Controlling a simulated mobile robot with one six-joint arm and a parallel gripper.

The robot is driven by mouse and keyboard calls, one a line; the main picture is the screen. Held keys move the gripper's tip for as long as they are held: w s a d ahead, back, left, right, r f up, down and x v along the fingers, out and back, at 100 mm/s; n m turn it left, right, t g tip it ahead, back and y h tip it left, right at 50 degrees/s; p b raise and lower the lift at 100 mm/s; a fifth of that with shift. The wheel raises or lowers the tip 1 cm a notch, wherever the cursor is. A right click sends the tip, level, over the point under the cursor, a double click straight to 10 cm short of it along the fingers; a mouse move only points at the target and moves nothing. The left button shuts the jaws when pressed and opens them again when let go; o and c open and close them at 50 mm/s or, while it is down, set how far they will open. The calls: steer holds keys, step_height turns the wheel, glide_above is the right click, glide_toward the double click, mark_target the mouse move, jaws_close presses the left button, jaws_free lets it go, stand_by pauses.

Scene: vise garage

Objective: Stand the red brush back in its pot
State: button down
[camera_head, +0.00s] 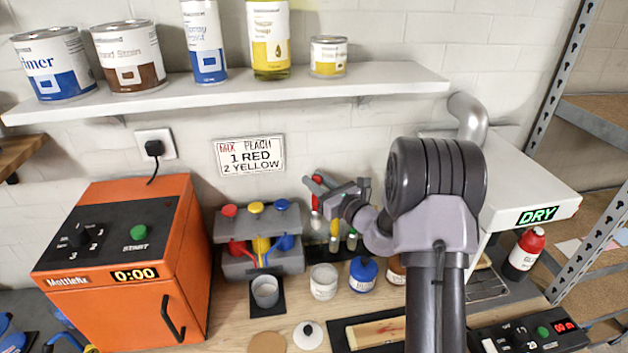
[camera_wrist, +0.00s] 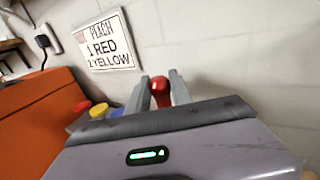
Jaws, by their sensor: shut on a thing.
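The red brush (camera_head: 315,203) is held upright, or nearly so, in my gripper (camera_head: 320,187), above the back of the bench. Its red handle end (camera_wrist: 161,88) shows between the two fingers in the wrist view (camera_wrist: 162,92). Its lower end is pale, with a darker tip, and hangs in front of the wall. Just below and to the right, small upright items with yellow (camera_head: 334,229) and green (camera_head: 352,240) parts stand in a dark strip. I cannot clearly make out which pot belongs to the red brush.
A grey dispenser (camera_head: 286,222) with red, yellow and blue knobs stands left of the brush. An orange mixer (camera_head: 181,203) is left; a shelf (camera_head: 235,91) hangs above.

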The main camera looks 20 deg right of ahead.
mark_target(316, 206)
step_height(316, 206, down, 9)
steer(key=b, duration=0.6)
steer(key=shift+b, duration=0.3)
steer(key=c, duration=1.1)
jaws_free()
steer(key=shift+o, duration=0.2)
steer(key=p+v, duration=0.1)
steer(key=v, duration=1.6)
steer(key=shift+s, duration=0.2)
steer(key=shift+d, duration=0.1)
